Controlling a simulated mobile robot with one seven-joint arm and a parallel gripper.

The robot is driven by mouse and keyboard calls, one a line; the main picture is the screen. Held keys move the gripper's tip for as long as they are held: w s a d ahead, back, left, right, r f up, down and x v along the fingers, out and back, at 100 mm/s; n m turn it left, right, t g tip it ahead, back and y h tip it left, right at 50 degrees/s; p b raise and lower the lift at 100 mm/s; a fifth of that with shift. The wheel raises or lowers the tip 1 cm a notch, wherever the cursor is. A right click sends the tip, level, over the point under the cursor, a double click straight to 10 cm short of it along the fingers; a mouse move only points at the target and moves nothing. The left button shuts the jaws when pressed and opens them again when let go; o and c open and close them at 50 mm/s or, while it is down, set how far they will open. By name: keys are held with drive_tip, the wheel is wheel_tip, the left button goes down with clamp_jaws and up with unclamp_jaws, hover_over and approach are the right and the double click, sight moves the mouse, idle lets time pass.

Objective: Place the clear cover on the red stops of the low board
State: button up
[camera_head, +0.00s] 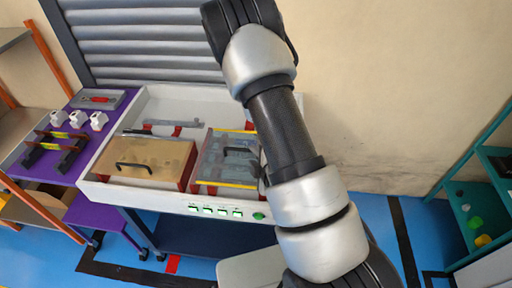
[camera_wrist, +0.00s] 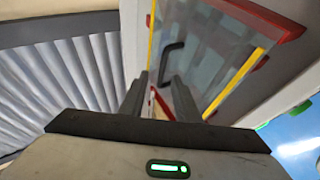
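The clear cover (camera_head: 218,160) is a see-through panel with yellow edge strips and a black handle (camera_head: 238,150). It is in the right half of the white tray, with red pieces at its corners. In the wrist view the clear cover (camera_wrist: 209,50) lies beyond my gripper (camera_wrist: 158,78), and its black handle (camera_wrist: 171,58) shows just past the fingertips. My gripper's two dark fingers are apart with nothing between them. I cannot tell whether the cover rests on the red stops (camera_wrist: 268,18).
A tan cover (camera_head: 150,163) with a black handle fills the tray's left half. The white tray (camera_head: 170,198) has a raised rim and green-lit buttons. A purple table (camera_head: 75,192) with white parts stands left; a green shelf (camera_head: 462,205) stands right. A grey shutter is behind.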

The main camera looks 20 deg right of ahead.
drive_tip(key=shift+s+r+p, duration=0.35)
drive_tip(key=shift+p, duration=0.25)
wheel_tip(320, 180, up, 18)
drive_tip(key=m+g+h, duration=0.1)
drive_tip(key=m+g, duration=0.2)
drive_tip(key=m, duration=0.6)
drive_tip(key=s+a+r+m+g, duration=0.1)
drive_tip(key=s+r+m, duration=0.2)
drive_tip(key=s+r, duration=0.4)
drive_tip(key=s+r+m+g, duration=0.2)
drive_tip(key=s+r+m, duration=0.2)
drive_tip(key=s+r, duration=0.3)
drive_tip(key=s, duration=0.5)
drive_tip(key=shift+s+a, duration=0.25)
drive_tip(key=shift+a, duration=0.15)
